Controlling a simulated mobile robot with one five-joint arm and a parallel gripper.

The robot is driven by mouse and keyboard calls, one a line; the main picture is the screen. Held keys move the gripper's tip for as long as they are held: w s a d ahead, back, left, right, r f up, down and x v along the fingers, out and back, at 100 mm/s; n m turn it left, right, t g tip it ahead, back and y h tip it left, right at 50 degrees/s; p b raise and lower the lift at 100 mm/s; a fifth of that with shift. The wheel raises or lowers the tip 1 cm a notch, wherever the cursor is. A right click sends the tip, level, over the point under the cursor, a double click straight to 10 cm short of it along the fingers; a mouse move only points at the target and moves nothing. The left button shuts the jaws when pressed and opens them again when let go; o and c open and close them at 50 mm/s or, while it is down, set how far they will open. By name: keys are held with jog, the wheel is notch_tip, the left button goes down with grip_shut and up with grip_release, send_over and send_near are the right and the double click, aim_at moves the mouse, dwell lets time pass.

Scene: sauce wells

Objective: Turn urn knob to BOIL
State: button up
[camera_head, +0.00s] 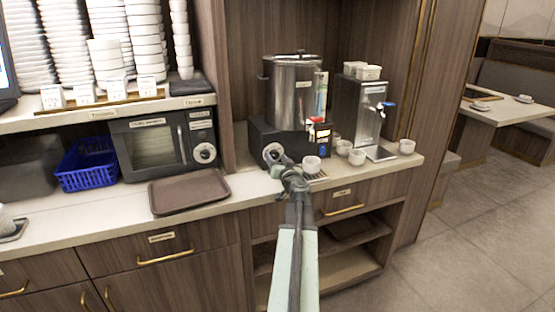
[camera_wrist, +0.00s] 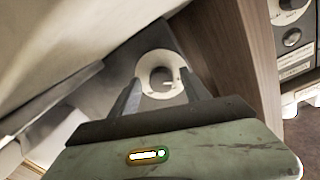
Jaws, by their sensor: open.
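The urn (camera_head: 294,88) is a steel cylinder on a black base (camera_head: 305,141) on the counter. Its knob (camera_head: 272,152) is at the left of the base's front, on a pale round dial. In the wrist view the knob (camera_wrist: 161,77) shows at the centre of its white dial (camera_wrist: 147,63). My gripper (camera_head: 280,164) is at the knob in the head view and partly covers its lower edge. In the wrist view my gripper (camera_wrist: 163,90) is open, with one finger on each side of the dial. Contact with the knob cannot be told. The dial's lettering is too small to read.
A steel dispenser (camera_head: 357,112) stands to the right. A microwave (camera_head: 163,145), a brown tray (camera_head: 188,192) and a blue basket (camera_head: 87,166) are to the left.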

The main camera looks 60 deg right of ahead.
jog(key=shift+a, duration=0.1)
grip_shut()
jog(key=shift+s+d+r, duration=0.1)
jog(key=shift+d, duration=0.3)
jog(key=shift+a+m, duration=0.4)
jog(key=shift+m, duration=1.1)
jog(key=m+p, duration=0.1)
jog(key=m, duration=0.3)
jog(key=shift+y, duration=0.3)
jog(key=m, duration=0.4)
jog(key=shift+r+m, duration=0.1)
jog(key=shift+m, duration=0.3)
jog(key=m+p, duration=0.1)
jog(key=m, duration=0.5)
jog(key=shift+y, duration=0.3)
jog(key=m, duration=0.5)
jog(key=shift+r, duration=0.1)
